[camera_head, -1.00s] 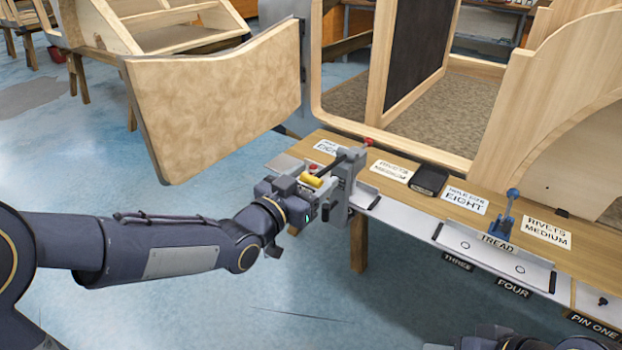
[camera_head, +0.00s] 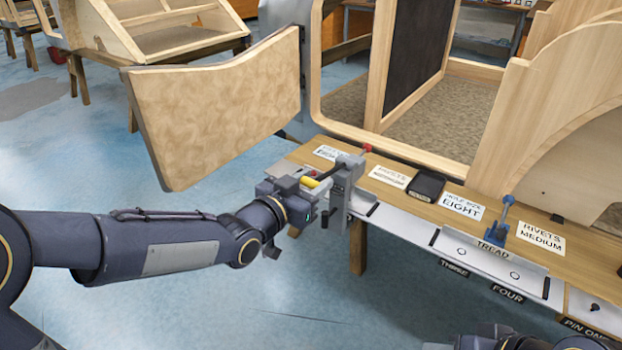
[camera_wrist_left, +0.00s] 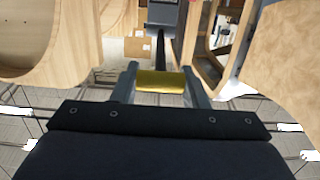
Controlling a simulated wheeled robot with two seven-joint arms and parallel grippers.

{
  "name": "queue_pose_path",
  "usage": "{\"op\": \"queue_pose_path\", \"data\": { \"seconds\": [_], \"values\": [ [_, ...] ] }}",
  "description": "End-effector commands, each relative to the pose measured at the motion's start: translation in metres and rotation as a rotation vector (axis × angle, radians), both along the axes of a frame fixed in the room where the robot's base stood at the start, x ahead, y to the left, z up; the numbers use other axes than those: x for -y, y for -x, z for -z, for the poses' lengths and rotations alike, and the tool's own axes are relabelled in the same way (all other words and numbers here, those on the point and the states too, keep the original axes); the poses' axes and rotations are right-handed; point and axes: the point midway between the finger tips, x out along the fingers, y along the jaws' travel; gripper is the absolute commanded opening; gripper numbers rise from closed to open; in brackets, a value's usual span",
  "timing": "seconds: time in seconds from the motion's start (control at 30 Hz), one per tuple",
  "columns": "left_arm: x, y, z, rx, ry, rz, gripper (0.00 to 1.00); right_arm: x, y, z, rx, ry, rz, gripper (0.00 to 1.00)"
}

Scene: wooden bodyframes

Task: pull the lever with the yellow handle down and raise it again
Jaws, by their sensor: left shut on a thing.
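The lever's yellow handle (camera_head: 309,183) sits at the near end of a dark rod, on a grey lever fixture (camera_head: 345,185) at the left end of the workbench. My left gripper (camera_head: 306,187) is shut on the yellow handle. In the left wrist view the handle (camera_wrist_left: 160,82) lies crosswise between the two fingers, and the rod runs away behind it. The handle is partly hidden by the gripper in the head view. A dark part of my right arm shows at the bottom right edge; its fingers cannot be made out.
The wooden workbench (camera_head: 425,207) holds paper labels, a black box (camera_head: 426,186) and a blue upright tool (camera_head: 498,222). A red knob (camera_head: 367,148) is behind the fixture. Open floor lies below.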

Motion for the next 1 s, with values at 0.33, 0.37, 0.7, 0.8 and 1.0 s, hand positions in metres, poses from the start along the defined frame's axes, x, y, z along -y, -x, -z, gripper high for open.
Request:
{"op": "queue_pose_path", "data": {
  "seconds": [0.33, 0.37, 0.7, 0.8, 1.0],
  "values": [
    [0.01, -0.011, -0.054, -0.236, -0.17, 0.002, 0.0, 0.0, 0.0, -0.095, 0.001, 0.0, 0.0, 0.36],
    [0.011, -0.013, -0.057, -0.26, -0.186, 0.002, 0.0, 0.0, 0.0, -0.103, 0.001, 0.0, 0.0, 0.36],
    [0.028, -0.037, -0.09, -0.521, -0.379, 0.001, 0.0, 0.0, 0.0, -0.191, 0.0, 0.0, 0.0, 0.36],
    [0.034, -0.044, -0.096, -0.594, -0.433, 0.001, 0.0, 0.0, 0.0, -0.211, 0.0, 0.0, 0.0, 0.36],
    [0.041, -0.057, -0.101, -0.708, -0.514, -0.001, 0.0, 0.0, 0.0, -0.232, 0.0, 0.0, 0.0, 0.36]
  ]
}}
